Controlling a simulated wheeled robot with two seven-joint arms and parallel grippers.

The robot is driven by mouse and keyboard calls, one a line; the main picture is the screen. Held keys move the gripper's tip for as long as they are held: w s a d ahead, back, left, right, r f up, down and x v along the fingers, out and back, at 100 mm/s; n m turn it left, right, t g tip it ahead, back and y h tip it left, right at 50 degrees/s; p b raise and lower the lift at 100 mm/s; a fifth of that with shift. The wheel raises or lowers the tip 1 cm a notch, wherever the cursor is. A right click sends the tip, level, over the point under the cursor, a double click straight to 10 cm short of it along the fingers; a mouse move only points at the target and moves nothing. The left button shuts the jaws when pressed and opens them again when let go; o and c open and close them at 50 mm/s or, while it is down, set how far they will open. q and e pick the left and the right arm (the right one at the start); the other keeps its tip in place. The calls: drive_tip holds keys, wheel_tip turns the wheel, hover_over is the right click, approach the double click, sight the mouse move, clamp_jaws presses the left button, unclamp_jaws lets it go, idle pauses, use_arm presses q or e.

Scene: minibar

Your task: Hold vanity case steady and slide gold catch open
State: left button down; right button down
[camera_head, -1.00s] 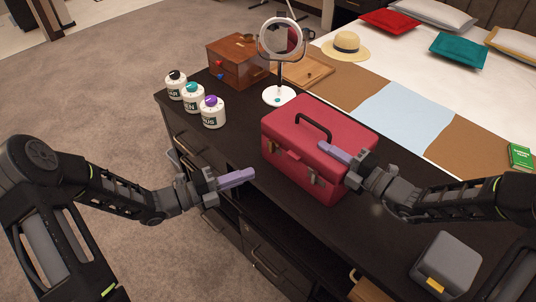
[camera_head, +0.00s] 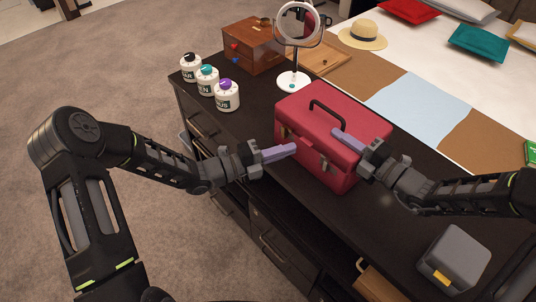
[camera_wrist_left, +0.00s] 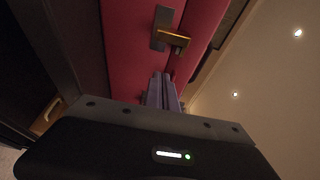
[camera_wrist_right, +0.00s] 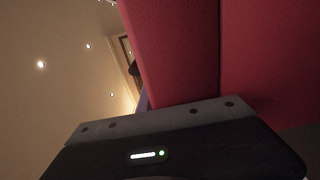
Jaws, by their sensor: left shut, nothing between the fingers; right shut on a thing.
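The red vanity case (camera_head: 318,118) stands upright on the dark cabinet top, its lid down and black handle on top. Two metal latches show on its front, and the left one (camera_head: 284,132) is close to my left gripper. In the left wrist view a gold catch (camera_wrist_left: 173,37) on a grey plate sits just beyond the fingertips. My left gripper (camera_head: 293,149) is shut and empty, its tips close to the case front; contact is unclear. My right gripper (camera_head: 339,133) is shut on the case at its right front part; the red side fills much of the right wrist view (camera_wrist_right: 265,60).
Three white jars (camera_head: 207,79), a wooden box (camera_head: 254,45) and a round mirror (camera_head: 299,25) stand behind and left of the case. A grey box (camera_head: 454,256) is at the near right. A bed with a hat (camera_head: 364,34) is beyond.

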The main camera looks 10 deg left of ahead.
sight(282, 131)
use_arm(q)
drive_tip(key=shift+x, duration=0.85)
drive_tip(key=a, duration=0.1)
drive_tip(key=w+a, duration=0.1)
drive_tip(key=shift+w+a, duration=0.25)
drive_tip(key=shift+w, duration=0.1)
drive_tip(key=shift+w+a, duration=0.35)
drive_tip(key=shift+a, duration=0.1)
drive_tip(key=shift+w+a, duration=0.9)
drive_tip(key=shift+a, duration=0.25)
drive_tip(key=s+d, duration=0.2)
drive_tip(key=d, duration=0.1)
drive_tip(key=shift+s+d, duration=0.2)
drive_tip(key=shift+s, duration=0.15)
use_arm(e)
drive_tip(key=shift+f, duration=0.1)
use_arm(q)
drive_tip(key=v, duration=1)
